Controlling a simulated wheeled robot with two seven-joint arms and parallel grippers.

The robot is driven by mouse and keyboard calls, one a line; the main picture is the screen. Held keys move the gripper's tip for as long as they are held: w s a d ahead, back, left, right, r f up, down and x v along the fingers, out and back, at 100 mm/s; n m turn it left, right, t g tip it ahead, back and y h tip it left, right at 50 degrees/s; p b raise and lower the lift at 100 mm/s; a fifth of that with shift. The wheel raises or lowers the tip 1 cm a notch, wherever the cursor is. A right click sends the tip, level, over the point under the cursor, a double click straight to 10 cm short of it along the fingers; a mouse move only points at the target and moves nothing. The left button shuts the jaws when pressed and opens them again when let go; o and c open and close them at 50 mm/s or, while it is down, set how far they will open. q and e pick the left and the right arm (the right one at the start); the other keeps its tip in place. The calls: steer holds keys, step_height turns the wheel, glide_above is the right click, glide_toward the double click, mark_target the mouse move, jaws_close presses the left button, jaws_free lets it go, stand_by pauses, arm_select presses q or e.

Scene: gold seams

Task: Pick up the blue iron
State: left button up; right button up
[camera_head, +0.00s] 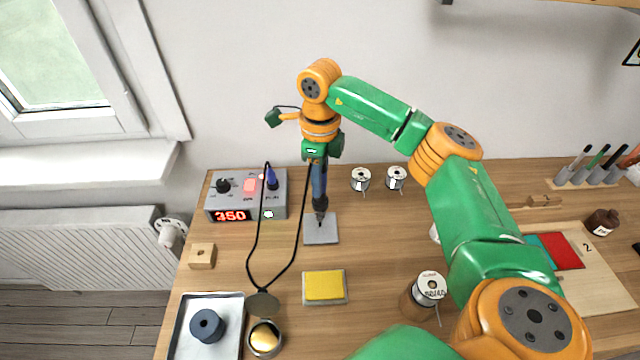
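The blue iron (318,183) stands roughly upright, with a dark lower part over a square grey plate (321,236). A black cord runs from near its top, down in a loop, and back up to the control box. My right gripper (315,158) points down at the top of the iron, around or against its handle. The fingers are small and overlap the iron, so I cannot tell whether they are shut on it. My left gripper is not in view.
The control box (230,215) reading 350 is left of the iron. A yellow sponge (324,285), gold-coloured tin (265,338) and metal tray (178,338) lie nearer. Two small spools (361,179) stand behind right; a larger spool (429,286) is beside my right arm.

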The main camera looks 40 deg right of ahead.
jaws_close()
